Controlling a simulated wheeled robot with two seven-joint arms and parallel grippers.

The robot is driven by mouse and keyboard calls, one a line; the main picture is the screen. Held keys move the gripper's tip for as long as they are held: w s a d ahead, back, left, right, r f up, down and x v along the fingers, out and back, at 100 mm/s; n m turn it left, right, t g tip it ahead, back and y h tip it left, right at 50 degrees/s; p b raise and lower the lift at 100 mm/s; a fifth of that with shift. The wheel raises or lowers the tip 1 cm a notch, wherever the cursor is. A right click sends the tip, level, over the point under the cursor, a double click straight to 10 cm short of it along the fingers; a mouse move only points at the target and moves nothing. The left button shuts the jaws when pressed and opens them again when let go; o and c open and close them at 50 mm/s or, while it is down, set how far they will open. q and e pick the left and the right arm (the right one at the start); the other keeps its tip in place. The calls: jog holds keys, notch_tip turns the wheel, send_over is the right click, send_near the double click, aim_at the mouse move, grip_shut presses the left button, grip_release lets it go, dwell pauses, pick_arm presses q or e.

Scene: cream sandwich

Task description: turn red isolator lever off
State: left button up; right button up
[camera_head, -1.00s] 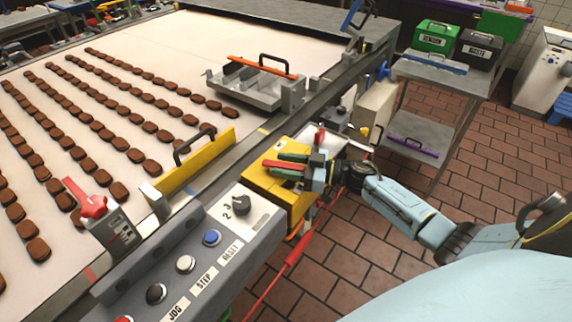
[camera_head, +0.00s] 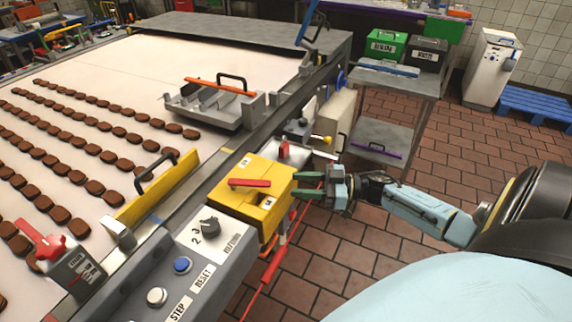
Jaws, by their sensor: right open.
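The red isolator lever (camera_head: 250,183) lies flat across the top of a yellow box (camera_head: 228,199), pointing left to right in the picture. Small white labels sit on the box top, too small to read. My right gripper (camera_head: 299,184) has green fingers. It is open and empty, just right of the yellow box and apart from the lever. My left gripper is not in view.
A grey control panel (camera_head: 212,250) with a dial and buttons is in front of the box. A red rotary switch (camera_head: 48,246) stands at the left. A conveyor (camera_head: 150,68) carries rows of brown biscuits. Tiled floor (camera_head: 345,262) is open on the right.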

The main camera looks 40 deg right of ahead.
jog(key=shift+s+d, duration=0.2)
